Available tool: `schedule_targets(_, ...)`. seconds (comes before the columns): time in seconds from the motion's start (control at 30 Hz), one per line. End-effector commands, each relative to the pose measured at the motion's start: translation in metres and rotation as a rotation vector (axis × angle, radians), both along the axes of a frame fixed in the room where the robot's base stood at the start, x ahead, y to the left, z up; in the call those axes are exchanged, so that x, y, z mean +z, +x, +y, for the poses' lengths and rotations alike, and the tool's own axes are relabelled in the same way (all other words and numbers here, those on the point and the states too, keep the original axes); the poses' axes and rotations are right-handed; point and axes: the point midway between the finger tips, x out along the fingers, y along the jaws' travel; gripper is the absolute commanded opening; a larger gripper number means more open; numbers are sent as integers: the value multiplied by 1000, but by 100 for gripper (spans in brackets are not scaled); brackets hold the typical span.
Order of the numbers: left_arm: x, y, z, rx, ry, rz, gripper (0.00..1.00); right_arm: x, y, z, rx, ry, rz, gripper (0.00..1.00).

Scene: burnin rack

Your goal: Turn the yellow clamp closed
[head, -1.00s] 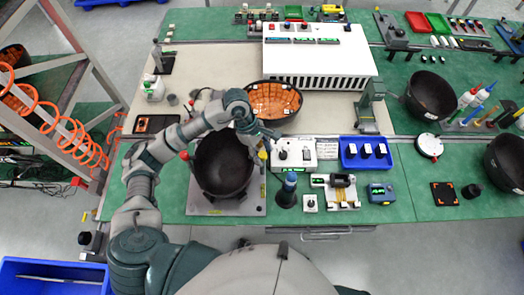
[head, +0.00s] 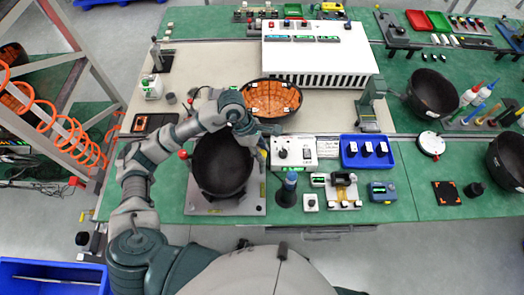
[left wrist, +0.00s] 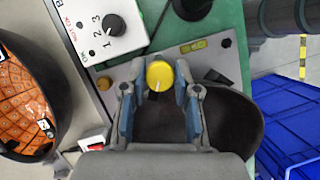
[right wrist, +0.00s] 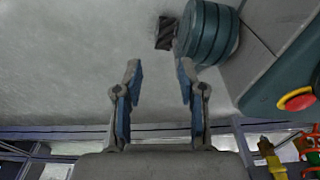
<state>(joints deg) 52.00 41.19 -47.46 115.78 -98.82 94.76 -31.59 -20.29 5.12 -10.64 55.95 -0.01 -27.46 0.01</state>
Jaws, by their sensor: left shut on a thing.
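The yellow clamp (left wrist: 159,75) is a round knob with a pale mark on its top, seen in the left wrist view. It stands on the grey base plate (head: 200,207) beside the black bowl (head: 222,165). My left gripper (left wrist: 159,84) has its two blue-padded fingers on either side of the knob and is shut on it. In the head view my left gripper (head: 262,136) is over the right edge of the bowl and largely covers the clamp. My right gripper (right wrist: 158,68) is open and empty, over bare grey floor in the right wrist view.
A white switch box (head: 294,151) and a blue tray (head: 350,162) lie right of the clamp. A bowl with an orange inside (head: 272,99) is behind. A dark cylindrical device (head: 288,188) stands close to the plate's right side.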

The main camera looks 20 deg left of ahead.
Motion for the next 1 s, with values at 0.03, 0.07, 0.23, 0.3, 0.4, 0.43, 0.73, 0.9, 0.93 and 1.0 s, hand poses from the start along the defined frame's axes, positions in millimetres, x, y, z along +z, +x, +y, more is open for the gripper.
schedule_targets(0.03,-2,1,2,42,4,-6,0,0,7,2,-1,1,-6,40)
schedule_targets(0.07,-2,1,2,68,4,-6,0,2,10,2,-2,1,-6,40)
schedule_targets(0.23,-2,1,2,214,3,-6,0,12,30,6,-6,4,-16,40)
schedule_targets(0.3,-2,1,2,272,3,-6,0,16,37,8,-7,5,-19,40)
schedule_targets(0.4,-1,0,2,348,3,-6,0,22,45,9,-9,5,-21,40)
schedule_targets(0.43,-1,0,2,369,3,-6,0,24,48,10,-9,6,-24,40)
schedule_targets(0.73,0,0,1,526,1,-6,0,37,62,12,-12,7,-31,40)
schedule_targets(0.9,0,-1,1,567,1,-5,0,41,66,13,-13,7,-33,40)
schedule_targets(0.93,1,-1,1,571,1,-4,0,41,66,13,-13,7,-33,40)
schedule_targets(1.0,1,-1,1,579,1,-4,0,42,66,13,-13,7,-33,40)
